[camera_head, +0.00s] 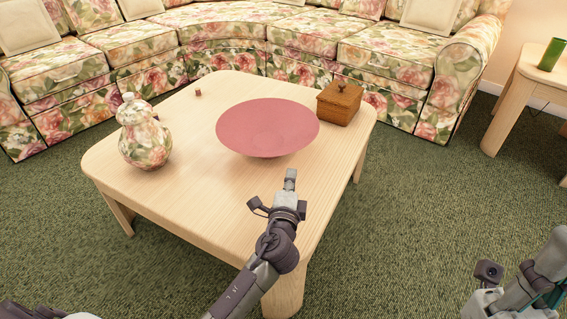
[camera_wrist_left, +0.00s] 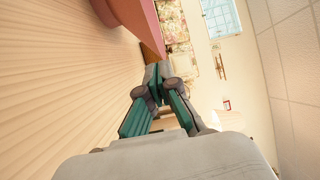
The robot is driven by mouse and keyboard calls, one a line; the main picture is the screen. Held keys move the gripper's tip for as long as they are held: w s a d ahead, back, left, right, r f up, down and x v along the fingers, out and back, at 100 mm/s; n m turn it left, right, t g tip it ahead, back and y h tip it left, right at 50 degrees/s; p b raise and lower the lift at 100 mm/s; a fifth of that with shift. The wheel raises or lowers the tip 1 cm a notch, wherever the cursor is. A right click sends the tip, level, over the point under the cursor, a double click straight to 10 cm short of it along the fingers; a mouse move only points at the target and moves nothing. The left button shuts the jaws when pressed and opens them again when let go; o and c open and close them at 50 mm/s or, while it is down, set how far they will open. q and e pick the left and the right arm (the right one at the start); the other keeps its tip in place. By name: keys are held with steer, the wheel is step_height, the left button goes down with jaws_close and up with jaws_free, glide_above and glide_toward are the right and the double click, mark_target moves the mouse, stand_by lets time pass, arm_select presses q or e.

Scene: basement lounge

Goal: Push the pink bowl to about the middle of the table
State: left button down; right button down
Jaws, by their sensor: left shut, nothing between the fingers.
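The pink bowl (camera_head: 267,128) is wide and shallow and stands upright on the light wooden table (camera_head: 205,195), towards the back and right of its top. My left gripper (camera_head: 290,174) is shut and empty, low over the table just in front of the bowl's near right side. I cannot tell whether it touches the bowl. In the left wrist view the shut fingers (camera_wrist_left: 154,72) point past the bowl's pink side (camera_wrist_left: 130,14). Part of my right arm shows at the lower right, off the table; its finger state is unclear.
A floral jar (camera_head: 144,140) stands at the table's left. A wooden box (camera_head: 339,103) sits close to the bowl's right side. A tiny brown cube (camera_head: 198,93) lies near the back edge. The front left tabletop is clear. A floral sofa (camera_head: 225,32) curves behind the table.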

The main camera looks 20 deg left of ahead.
mark_target(285, 152)
arm_select(q)
steer(key=shift+w+a+b, duration=0.25)
steer(key=shift+w+a, duration=0.4)
steer(key=shift+w, duration=0.3)
steer(key=shift+w+a+b, duration=0.25)
steer(key=shift+w+a, duration=0.45)
steer(key=shift+w, duration=0.3)
steer(key=shift+w+a+b, duration=0.25)
steer(key=shift+w+a, duration=0.4)
steer(key=shift+w, duration=0.3)
steer(key=shift+a, duration=0.1)
steer(key=w+a, duration=0.2)
steer(key=a, duration=0.1)
steer(key=w+a, duration=0.3)
steer(key=a, duration=0.1)
steer(key=w+a, duration=0.2)
steer(key=a, duration=0.2)
steer(key=shift+w, duration=0.15)
steer(key=shift+d, duration=0.1)
